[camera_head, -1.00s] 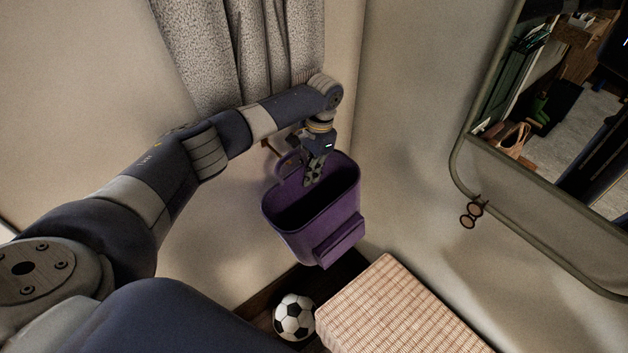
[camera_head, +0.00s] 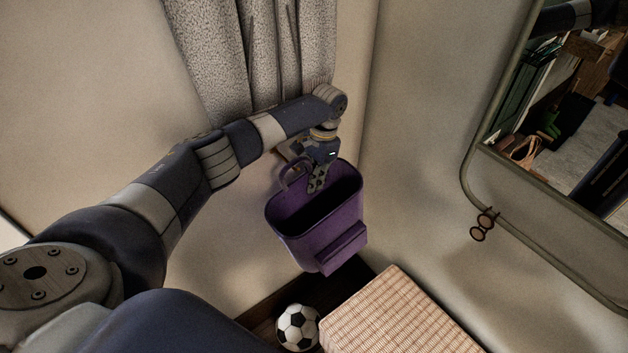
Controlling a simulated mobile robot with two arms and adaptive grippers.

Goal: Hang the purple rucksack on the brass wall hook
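The purple rucksack (camera_head: 325,235) hangs in the air by the corner of the wall, its wide dark mouth up and its front pocket towards me. A loop (camera_head: 288,180) stands up at its back left rim. My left gripper (camera_head: 317,182) points down over the mouth, its fingers close together at the top of the loop; the grip itself is partly hidden. A small brownish piece on the wall behind my gripper (camera_head: 282,157) may be the brass wall hook, mostly covered by my wrist and the loop. My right gripper is not in view.
A woven-topped bench or box (camera_head: 400,315) stands below right of the rucksack. A football (camera_head: 298,327) lies on the floor beside it. A grey curtain (camera_head: 250,50) hangs behind my arm. A framed mirror (camera_head: 470,165) and small dark double-ringed item (camera_head: 483,224) are on the right.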

